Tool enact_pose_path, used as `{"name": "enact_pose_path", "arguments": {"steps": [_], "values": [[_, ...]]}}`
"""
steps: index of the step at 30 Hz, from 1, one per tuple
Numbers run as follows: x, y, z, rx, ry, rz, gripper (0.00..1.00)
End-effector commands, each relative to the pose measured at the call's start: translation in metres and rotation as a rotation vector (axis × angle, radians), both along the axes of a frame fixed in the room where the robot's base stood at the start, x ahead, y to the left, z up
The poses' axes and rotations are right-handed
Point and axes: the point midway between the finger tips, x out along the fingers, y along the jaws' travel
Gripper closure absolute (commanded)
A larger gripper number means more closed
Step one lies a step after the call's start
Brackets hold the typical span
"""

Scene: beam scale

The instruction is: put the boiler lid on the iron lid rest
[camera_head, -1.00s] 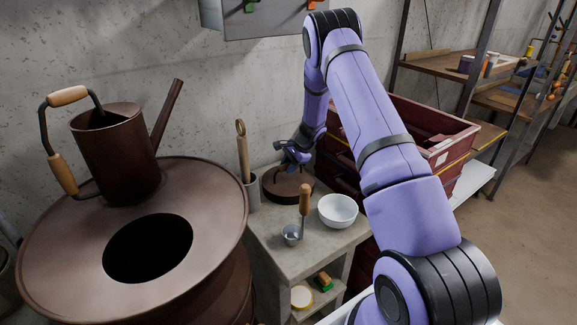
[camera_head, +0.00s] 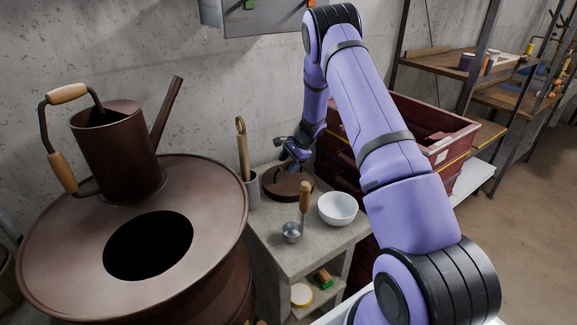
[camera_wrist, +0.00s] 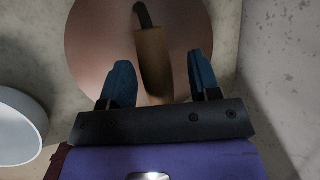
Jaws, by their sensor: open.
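The boiler lid, a round brown disc (camera_head: 283,187) with a handle, lies flat on the concrete stand by the wall. The wrist view shows its brown top (camera_wrist: 100,40) and its wooden grip (camera_wrist: 153,62) on a dark metal bracket. My gripper (camera_head: 295,153) is just above the lid. In the wrist view my gripper (camera_wrist: 161,75) is open, with one blue finger on each side of the wooden grip and gaps between. The iron lid rest cannot be told apart; whatever is under the lid is hidden. The boiler (camera_head: 70,235) has an open round hole in its top.
A brown watering can (camera_head: 117,150) stands on the boiler. On the stand are a grey holder (camera_head: 252,190) with a wooden-handled tool, a ladle (camera_head: 292,231) with an upright wooden handle, and a white bowl (camera_head: 337,208). Dark red crates (camera_head: 425,125) stand right of it.

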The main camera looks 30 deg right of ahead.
Motion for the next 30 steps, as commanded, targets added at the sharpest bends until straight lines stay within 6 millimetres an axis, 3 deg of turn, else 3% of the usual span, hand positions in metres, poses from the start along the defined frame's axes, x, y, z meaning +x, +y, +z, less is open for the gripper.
{"name": "enact_pose_path", "arguments": {"steps": [12,21,26,30], "values": [[-0.022,-0.034,0.074,-0.002,-0.003,-0.002,0.43],[-0.032,-0.046,0.103,-0.001,-0.001,0.0,0.43],[-0.036,-0.036,0.127,-0.015,-0.018,0.039,0.43],[-0.05,-0.009,0.176,-0.052,-0.057,0.135,0.43]]}}
